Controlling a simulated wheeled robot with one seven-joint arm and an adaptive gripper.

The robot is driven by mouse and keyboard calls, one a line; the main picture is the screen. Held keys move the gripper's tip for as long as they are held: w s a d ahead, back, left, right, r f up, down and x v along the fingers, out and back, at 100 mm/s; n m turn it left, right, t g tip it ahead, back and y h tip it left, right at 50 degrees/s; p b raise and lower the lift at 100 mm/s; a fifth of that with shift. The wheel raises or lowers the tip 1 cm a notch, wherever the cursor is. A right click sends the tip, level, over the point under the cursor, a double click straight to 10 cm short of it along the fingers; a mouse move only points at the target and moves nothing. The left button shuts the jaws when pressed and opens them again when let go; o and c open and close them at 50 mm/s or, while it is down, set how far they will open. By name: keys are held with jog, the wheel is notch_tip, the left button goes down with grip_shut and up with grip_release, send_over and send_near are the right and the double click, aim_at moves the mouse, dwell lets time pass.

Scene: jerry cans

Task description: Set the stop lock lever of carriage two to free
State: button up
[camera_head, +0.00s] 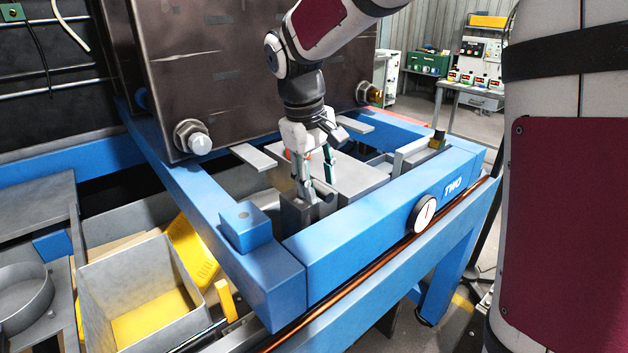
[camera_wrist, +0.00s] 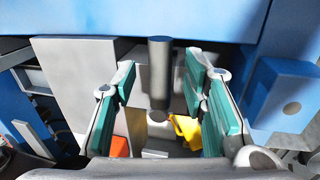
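The blue carriage frame (camera_head: 350,240) bears the label "TWO" (camera_head: 453,187) on its front beam. Inside its near corner stands a grey block (camera_head: 297,214) with a short dark grey cylindrical bar (camera_head: 323,190) beside it, apparently the stop lock lever. In the wrist view a grey cylinder (camera_wrist: 159,72) stands upright in the picture between my fingers, with clear gaps on both sides. My gripper (camera_head: 317,185) points down over this corner; in the wrist view my gripper (camera_wrist: 165,95) is open with teal pads. The lever's base and its marking are hard to make out.
A round white dial (camera_head: 423,214) sits on the front beam. A large dark metal panel (camera_head: 235,70) with bolts rises behind the arm. A blue raised block (camera_head: 245,226) is left of the gripper. A grey bin (camera_head: 140,290) with yellow contents is at lower left.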

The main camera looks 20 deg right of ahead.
jog(key=shift+d+f, duration=0.1)
jog(key=shift+f, duration=0.4)
grip_shut()
jog(key=w+a+m+g, duration=0.2)
jog(key=a+m, duration=0.4)
jog(key=m, duration=1)
jog(key=shift+w+a+g+y+p, duration=0.3)
jog(key=shift+w+a+y, duration=0.1)
jog(key=shift+w, duration=0.1)
jog(key=shift+r, duration=0.1)
